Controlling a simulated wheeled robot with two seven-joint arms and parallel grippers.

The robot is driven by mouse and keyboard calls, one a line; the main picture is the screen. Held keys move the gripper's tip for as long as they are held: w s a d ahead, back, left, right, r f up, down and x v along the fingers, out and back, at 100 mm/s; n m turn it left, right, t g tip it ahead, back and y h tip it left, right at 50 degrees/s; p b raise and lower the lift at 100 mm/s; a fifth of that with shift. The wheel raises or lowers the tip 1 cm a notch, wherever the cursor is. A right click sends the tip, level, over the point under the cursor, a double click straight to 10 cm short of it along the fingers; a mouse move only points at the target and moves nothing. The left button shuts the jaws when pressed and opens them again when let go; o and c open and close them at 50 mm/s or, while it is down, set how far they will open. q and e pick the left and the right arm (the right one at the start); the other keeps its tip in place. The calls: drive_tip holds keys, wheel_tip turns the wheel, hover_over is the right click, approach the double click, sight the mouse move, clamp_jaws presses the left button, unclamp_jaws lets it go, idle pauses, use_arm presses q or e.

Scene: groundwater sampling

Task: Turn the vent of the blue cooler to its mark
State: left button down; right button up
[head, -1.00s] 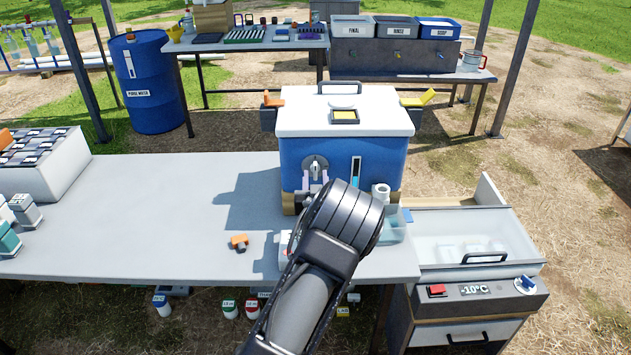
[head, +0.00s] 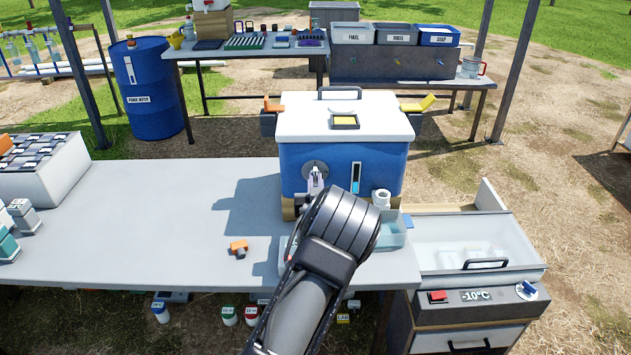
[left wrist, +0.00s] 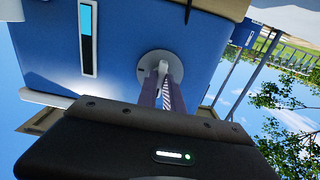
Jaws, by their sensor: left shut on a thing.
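The blue cooler (head: 340,157) with a white lid stands at the right part of the grey table. Its vent (head: 315,168) is a round grey dial on the left of its front face. In the left wrist view the vent dial (left wrist: 155,69) shows with a small pale knob at its centre. My left gripper (left wrist: 165,85) is shut on the knob, its two fingers reaching straight to the dial. In the head view the left gripper (head: 317,185) is partly hidden behind my wrist. My right gripper is not in view.
A white spout (head: 381,198) sticks out of the cooler's front right, above a clear tray (head: 392,232). A small orange-topped item (head: 238,248) lies on the table. A freezer chest (head: 466,245) stands at the right. The table's left middle is clear.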

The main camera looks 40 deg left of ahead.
use_arm(q)
drive_tip(key=m, duration=0.3)
drive_tip(key=shift+d+f+b, duration=0.1)
drive_tip(key=shift+b, duration=0.2)
drive_tip(key=m, duration=0.7)
drive_tip(key=shift+b, duration=0.4)
drive_tip(key=m+b, duration=0.1)
drive_tip(key=m, duration=0.3)
drive_tip(key=shift+f+m, duration=0.1)
drive_tip(key=shift+m, duration=1.3)
drive_tip(key=shift+r+m+b, duration=0.2)
drive_tip(key=shift+m+b, duration=0.1)
drive_tip(key=shift+m, duration=0.3)
drive_tip(key=c, duration=1.4)
unclamp_jaws()
